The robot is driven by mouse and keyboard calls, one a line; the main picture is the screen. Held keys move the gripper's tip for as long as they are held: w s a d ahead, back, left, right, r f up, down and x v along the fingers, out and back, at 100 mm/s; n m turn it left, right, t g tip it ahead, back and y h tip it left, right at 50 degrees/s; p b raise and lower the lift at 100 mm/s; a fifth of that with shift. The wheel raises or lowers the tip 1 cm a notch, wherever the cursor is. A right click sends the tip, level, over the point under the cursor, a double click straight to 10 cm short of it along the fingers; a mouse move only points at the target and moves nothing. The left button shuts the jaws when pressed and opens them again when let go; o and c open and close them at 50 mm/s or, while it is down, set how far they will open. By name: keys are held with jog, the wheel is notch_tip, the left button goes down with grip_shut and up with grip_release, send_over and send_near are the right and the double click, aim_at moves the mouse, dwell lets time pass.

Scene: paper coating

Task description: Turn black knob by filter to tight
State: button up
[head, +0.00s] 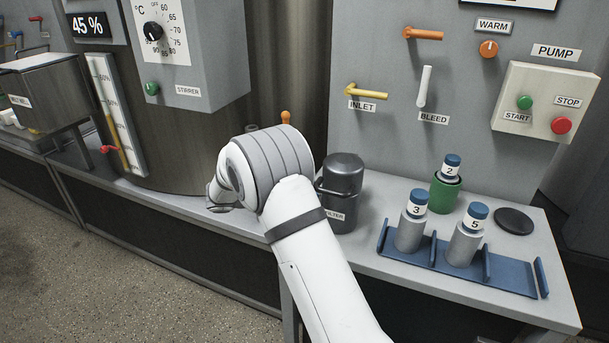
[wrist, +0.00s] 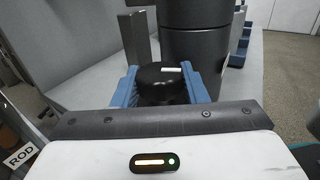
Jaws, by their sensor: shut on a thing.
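The black knob (wrist: 162,92) is a short dark round cap with a small white mark on its top, close in front of the filter in the wrist view. My gripper (wrist: 166,84) has a blue finger on each side of it and is shut on it. The dark grey filter canister (wrist: 193,45) stands upright just beyond the knob. In the head view the filter (head: 345,175) stands on the bench right of my wrist. My arm hides the knob and the fingers there.
Right of the filter, a blue rack (head: 508,280) holds bottles 3 and 5. Bottle 2 (head: 449,171) sits in a green cup (head: 443,193), beside a black disc (head: 514,221). A steel tank (head: 190,160) stands left. Yellow inlet handle (head: 368,93) and white bleed handle (head: 424,86) stick out above.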

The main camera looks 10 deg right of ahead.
jog(key=shift+r+m+g+p, duration=0.25)
jog(key=shift+m+g+p, duration=0.55)
jog(key=shift+g, duration=0.3)
jog(key=g+p, duration=0.1)
jog(key=p, duration=0.1)
jog(key=m+p, duration=0.1)
jog(key=p, duration=0.2)
jog(key=shift+w+r+g+y, duration=0.1)
jog(key=shift+r+g+y, duration=0.15)
jog(key=shift+g+y, duration=0.15)
jog(key=g+p, duration=0.1)
jog(key=p, duration=0.2)
jog(key=shift+f+m+y+p, duration=0.25)
jog(key=shift+m+y+p, duration=0.05)
jog(key=shift+m+p, duration=0.1)
jog(key=shift+f, duration=0.1)
jog(key=o, duration=0.7)
jog(key=shift+f, duration=0.1)
jog(key=shift+p, duration=0.35)
